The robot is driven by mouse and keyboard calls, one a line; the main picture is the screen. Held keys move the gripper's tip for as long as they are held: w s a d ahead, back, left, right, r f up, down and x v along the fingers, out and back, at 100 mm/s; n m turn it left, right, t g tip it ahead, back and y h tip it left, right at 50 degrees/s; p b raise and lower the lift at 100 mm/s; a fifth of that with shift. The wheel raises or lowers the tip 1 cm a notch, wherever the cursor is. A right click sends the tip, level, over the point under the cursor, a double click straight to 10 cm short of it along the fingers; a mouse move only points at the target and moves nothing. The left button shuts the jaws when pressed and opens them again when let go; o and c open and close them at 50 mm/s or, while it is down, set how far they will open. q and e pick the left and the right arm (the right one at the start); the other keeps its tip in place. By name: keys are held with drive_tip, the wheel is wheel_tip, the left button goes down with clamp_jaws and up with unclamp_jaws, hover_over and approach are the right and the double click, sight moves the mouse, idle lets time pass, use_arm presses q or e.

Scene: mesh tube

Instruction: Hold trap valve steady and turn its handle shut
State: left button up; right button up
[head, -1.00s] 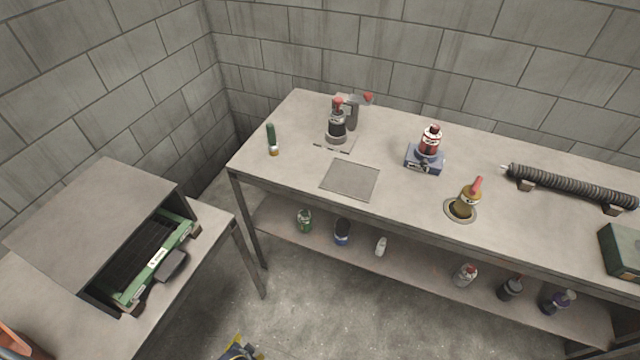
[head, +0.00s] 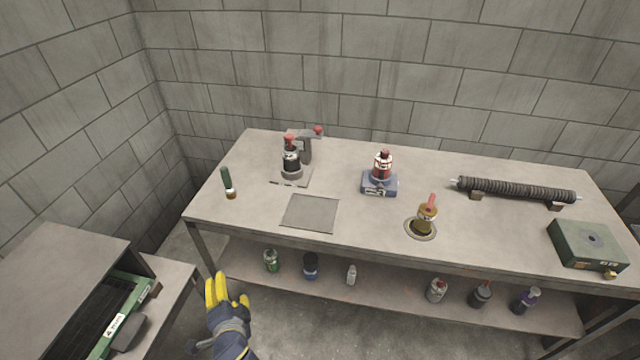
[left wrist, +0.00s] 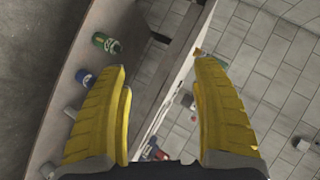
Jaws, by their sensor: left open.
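A brass-coloured valve body (head: 426,217) with a red handle (head: 432,201) stands on a round flange on the workbench, right of centre; it looks like the trap valve. Its handle points upward with a slight tilt. My left gripper (head: 229,288), with yellow fingers, is in front of the bench near its left leg, well to the left of the valve and touching nothing. In the left wrist view its two fingers (left wrist: 162,66) are spread apart with nothing between them. I cannot pick out the valve for certain in that view. My right gripper is out of view.
The workbench (head: 345,235) also carries a red-and-white bottle on a blue base (head: 380,184), a dark bottle with a clamp-like device (head: 291,164), a ribbed black tube (head: 515,190) and a green box (head: 588,246). A lower shelf holds several small containers. A grey cabinet (head: 65,270) stands at left.

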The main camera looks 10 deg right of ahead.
use_arm(q)
drive_tip(key=w+d+r+m+t+h, duration=0.2)
drive_tip(key=w+d+r+m+t, duration=0.1)
drive_tip(key=w+d+r, duration=0.4)
drive_tip(key=w+d+r+m+t+h, duration=0.25)
drive_tip(key=d+r, duration=0.25)
drive_tip(key=d, duration=0.3)
drive_tip(key=w+d+r+m+h, duration=0.1)
drive_tip(key=d+r+m+h, duration=0.3)
drive_tip(key=d, duration=0.4)
drive_tip(key=w+d+r+m+h, duration=0.1)
drive_tip(key=d+r+m+h, duration=0.2)
drive_tip(key=d+m+h, duration=0.35)
drive_tip(key=s+d+f+m+g+h, duration=0.25)
drive_tip(key=d+m+g+h, duration=0.5)
drive_tip(key=d+m, duration=0.8)
drive_tip(key=m+g+y, duration=0.5)
drive_tip(key=m+g, duration=0.1)
drive_tip(key=m, duration=0.2)
approach(417, 222)
drive_tip(key=shift+d+r, duration=0.2)
drive_tip(key=shift+d, duration=0.3)
drive_tip(key=shift+d+r, duration=0.2)
drive_tip(key=shift+d, duration=0.3)
drive_tip(key=shift+w+a+f+m, duration=0.1)
drive_tip(key=shift+w+f+m, duration=0.15)
drive_tip(key=shift+f, duration=0.3)
drive_tip(key=shift+x, duration=4.8)
drive_tip(key=shift+f, duration=0.15)
